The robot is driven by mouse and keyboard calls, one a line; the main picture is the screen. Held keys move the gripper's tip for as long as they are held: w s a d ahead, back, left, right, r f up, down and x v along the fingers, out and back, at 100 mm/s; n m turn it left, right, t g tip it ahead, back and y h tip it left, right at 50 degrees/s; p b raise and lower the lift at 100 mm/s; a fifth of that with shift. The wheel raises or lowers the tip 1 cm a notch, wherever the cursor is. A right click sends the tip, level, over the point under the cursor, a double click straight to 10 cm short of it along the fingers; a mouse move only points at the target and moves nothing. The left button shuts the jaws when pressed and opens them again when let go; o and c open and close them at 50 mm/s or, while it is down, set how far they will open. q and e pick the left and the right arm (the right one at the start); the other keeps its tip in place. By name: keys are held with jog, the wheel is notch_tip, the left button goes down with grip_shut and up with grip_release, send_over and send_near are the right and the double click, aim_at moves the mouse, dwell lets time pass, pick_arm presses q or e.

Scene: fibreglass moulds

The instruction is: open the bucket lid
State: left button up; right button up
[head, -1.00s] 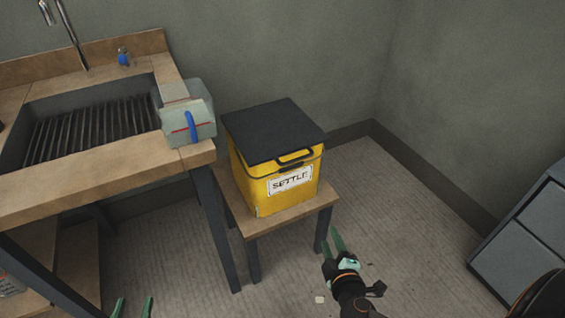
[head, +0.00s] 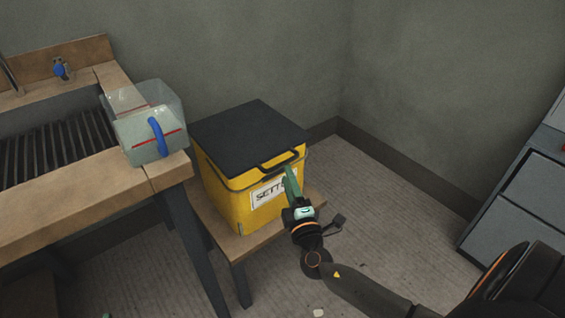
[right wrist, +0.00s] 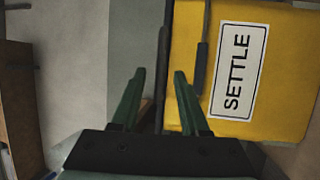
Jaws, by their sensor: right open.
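The yellow bucket (head: 228,199) is box-shaped, with a white SETTLE label and a flat black lid (head: 245,138), which lies shut on top. A black handle (head: 280,160) sticks out at the lid's front edge. Only a green tip of my left gripper (head: 107,315) shows at the bottom edge.
The bucket stands on a low wooden stool (head: 262,238). A clear jug (head: 150,138) with a blue handle is on the corner of the sink bench (head: 85,190), left of the bucket. Grey drawers (head: 520,210) stand at the right. Floor between is mostly clear.

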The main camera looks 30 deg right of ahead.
aim_at(283, 162)
jog(key=x, duration=0.5)
jog(key=shift+w+d, duration=0.15)
jog(key=shift+w, duration=0.15)
jog(key=shift+c, duration=0.2)
grip_shut()
dwell(1.0)
